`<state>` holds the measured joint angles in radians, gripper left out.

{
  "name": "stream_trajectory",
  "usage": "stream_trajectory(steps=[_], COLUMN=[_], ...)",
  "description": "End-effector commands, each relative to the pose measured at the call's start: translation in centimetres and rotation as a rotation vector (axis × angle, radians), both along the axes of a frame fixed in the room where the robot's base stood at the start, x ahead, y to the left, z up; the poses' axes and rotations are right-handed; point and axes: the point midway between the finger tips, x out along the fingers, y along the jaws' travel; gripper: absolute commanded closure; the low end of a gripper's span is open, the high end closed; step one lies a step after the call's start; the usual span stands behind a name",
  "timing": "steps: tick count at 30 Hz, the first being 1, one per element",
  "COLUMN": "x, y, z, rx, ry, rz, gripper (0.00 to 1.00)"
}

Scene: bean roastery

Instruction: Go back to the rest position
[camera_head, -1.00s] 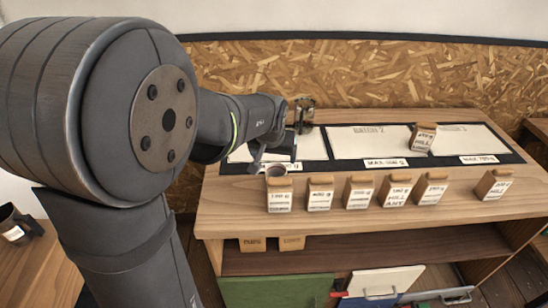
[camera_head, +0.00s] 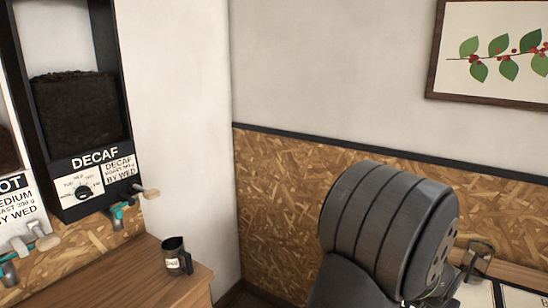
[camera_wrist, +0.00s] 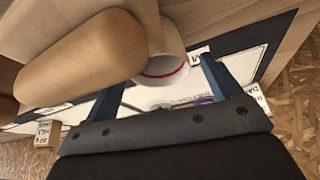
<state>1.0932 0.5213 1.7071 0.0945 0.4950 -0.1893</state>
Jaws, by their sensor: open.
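My gripper (camera_wrist: 163,74) shows in the wrist view with its two blue-grey fingers spread apart. A white, round, open-topped container with a red line inside (camera_wrist: 165,70) appears between and beyond the fingertips; I cannot tell whether they touch it. Large rounded wooden shapes (camera_wrist: 80,68) fill the upper left, close to the camera. The white, dark-bordered mat (camera_wrist: 150,98) lies beyond the fingers. In the head view only part of my arm shows at the lower right, and my gripper is out of sight.
In the head view, a dark metal mug (camera_head: 175,258) stands on a wooden counter (camera_head: 150,287) at the lower left. A DECAF bean dispenser (camera_head: 90,160) is above it. A brassy bracket (camera_head: 478,256) and part of the mat (camera_head: 476,293) show at the lower right.

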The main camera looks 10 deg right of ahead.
Motion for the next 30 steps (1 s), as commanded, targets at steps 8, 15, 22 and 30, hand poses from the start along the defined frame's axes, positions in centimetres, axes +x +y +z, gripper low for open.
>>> stream_trajectory(steps=[8, 15, 22, 30], x=[0.6, 0.6, 0.5, 0.1], y=[-0.8, -0.8, -0.8, -0.1], z=[-2.4, -2.3, -2.2, -0.1], rx=[0.001, 0.0, 0.0, -0.002], ry=[0.001, 0.0, 0.0, -0.002], rz=[0.0, 0.0, -0.001, -0.001], gripper=[0.17, 0.17, 0.17, 0.17])
